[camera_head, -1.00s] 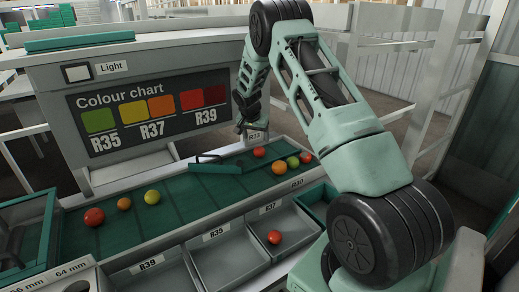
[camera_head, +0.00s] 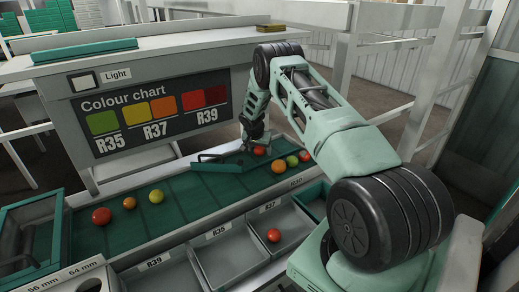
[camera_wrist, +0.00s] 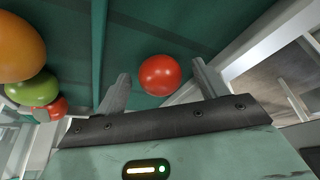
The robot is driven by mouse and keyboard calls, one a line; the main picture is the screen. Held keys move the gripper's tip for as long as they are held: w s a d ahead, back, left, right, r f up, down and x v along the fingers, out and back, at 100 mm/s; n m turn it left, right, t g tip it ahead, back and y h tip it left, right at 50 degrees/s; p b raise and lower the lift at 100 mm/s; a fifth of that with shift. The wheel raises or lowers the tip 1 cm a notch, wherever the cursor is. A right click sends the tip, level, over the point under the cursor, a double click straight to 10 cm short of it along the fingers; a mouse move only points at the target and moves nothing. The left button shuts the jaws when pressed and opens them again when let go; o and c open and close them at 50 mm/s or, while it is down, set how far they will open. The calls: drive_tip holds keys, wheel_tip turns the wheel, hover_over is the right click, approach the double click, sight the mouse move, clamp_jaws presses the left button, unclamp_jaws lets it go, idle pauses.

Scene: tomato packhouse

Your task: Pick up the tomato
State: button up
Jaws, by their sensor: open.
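A round red tomato (camera_wrist: 159,75) lies on the green belt in the wrist view, between and just beyond the fingertips of my gripper (camera_wrist: 161,70). My gripper is open and empty, with a gap on each side of the tomato. In the head view the red tomato (camera_head: 259,150) is partly visible just below my gripper (camera_head: 250,142), whose fingers are hard to make out there.
An orange tomato (camera_head: 278,167), a green one (camera_head: 292,161) and another red one (camera_head: 306,156) lie close by. More fruit lies at the belt's left. A dark green diverter bar (camera_head: 220,162) crosses the belt beside my gripper. Grey bins (camera_head: 228,262) line the front.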

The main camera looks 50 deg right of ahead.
drive_tip(key=c, duration=0.8)
